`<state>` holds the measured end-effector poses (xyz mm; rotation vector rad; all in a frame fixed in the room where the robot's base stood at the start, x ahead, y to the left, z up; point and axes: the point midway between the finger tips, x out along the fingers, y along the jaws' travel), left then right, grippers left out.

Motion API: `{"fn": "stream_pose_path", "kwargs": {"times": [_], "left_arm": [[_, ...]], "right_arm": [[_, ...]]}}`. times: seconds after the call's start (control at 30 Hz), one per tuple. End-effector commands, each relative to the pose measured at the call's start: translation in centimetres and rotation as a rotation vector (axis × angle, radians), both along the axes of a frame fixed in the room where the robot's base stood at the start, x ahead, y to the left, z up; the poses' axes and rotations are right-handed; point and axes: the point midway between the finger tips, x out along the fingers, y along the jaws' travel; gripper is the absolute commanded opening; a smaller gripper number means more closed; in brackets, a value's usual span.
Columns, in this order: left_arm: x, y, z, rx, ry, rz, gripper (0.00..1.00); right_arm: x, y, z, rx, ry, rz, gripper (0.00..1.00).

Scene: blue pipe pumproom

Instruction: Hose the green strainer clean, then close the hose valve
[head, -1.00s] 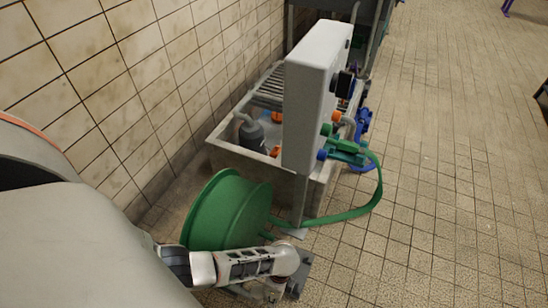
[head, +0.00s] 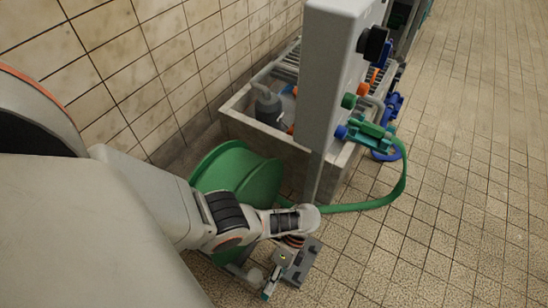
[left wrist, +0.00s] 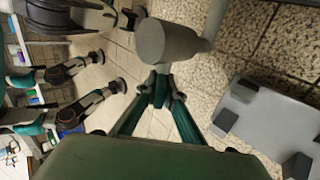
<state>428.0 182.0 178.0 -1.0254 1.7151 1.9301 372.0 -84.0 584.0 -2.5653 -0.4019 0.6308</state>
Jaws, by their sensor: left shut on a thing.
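A green hose reel (head: 235,170) stands on the floor beside the trough. A green hose (head: 365,204) runs from it to a green fitting (head: 372,131) on the grey upright panel. My left gripper (head: 268,287) is low in front of the reel. In the left wrist view its teal fingers (left wrist: 158,92) are closed together at the end of a grey rounded knob (left wrist: 168,42), which seems to be a crank handle. I cannot make out the green strainer for certain. Which fitting is the hose valve is unclear. My right gripper is not in view.
A grey panel (head: 333,75) stands in front of a stone trough (head: 237,117) holding a grey canister (head: 268,103). Blue valve parts (head: 390,110) stick out on the right. A grey base plate (head: 302,270) lies by my gripper. Tiled floor on the right is clear.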

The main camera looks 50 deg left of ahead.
Motion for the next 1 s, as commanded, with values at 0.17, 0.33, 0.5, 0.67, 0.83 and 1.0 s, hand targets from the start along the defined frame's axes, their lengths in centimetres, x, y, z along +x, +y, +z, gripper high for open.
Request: {"fn": "stream_pose_path", "kwargs": {"times": [0.17,0.33,0.5,0.67,0.83,1.0], "left_arm": [[-0.34,-0.06,-0.12,-0.004,0.016,-0.002,0.00],[-0.32,-0.05,-0.08,-0.004,0.016,-0.002,0.00],[-0.34,-0.05,-0.09,-0.004,0.016,-0.002,0.16],[-0.25,-0.03,-0.07,-0.002,0.014,-0.001,0.25],[-0.14,-0.01,-0.04,-0.003,0.012,-0.001,0.25],[0.33,0.05,0.34,-0.004,0.010,0.000,0.25]], "right_arm": [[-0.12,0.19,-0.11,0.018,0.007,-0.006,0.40],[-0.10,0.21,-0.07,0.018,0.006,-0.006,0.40],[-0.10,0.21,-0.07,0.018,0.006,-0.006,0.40],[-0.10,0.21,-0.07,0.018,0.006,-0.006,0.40],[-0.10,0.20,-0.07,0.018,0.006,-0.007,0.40],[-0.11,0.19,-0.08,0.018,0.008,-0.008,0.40]]}}
